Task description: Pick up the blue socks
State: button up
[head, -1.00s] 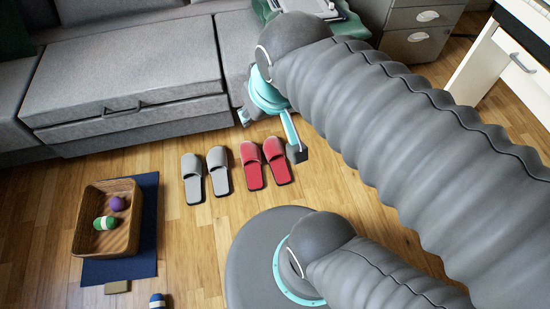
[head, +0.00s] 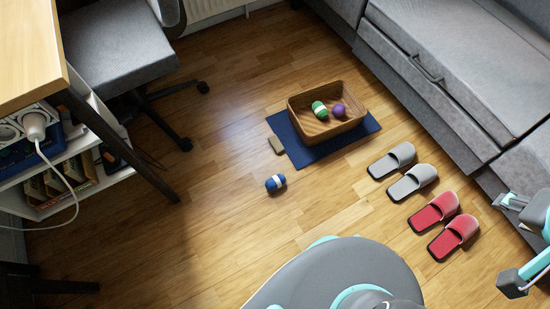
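The blue socks (head: 275,183) are a small rolled bundle with a white band. They lie on the bare wood floor in the middle of the head view, in front of the dark blue mat. My gripper (head: 506,243) is at the right edge of the head view, partly cut off. Its two fingertips are wide apart with nothing between them. It is well to the right of the socks, beyond the slippers.
Grey slippers (head: 412,182) and red slippers (head: 453,238) are right. A sofa (head: 445,92), desk (head: 28,60) and chair (head: 115,45) border clear floor.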

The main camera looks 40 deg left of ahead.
aim_at(275, 182)
jog(key=z, duration=0.05)
jog(key=k, duration=0.35)
jog(key=u, duration=0.8)
jog(key=i, duration=0.4)
jog(key=u, duration=3.95)
jog(key=k, duration=0.45)
jog(key=z, duration=1.2)
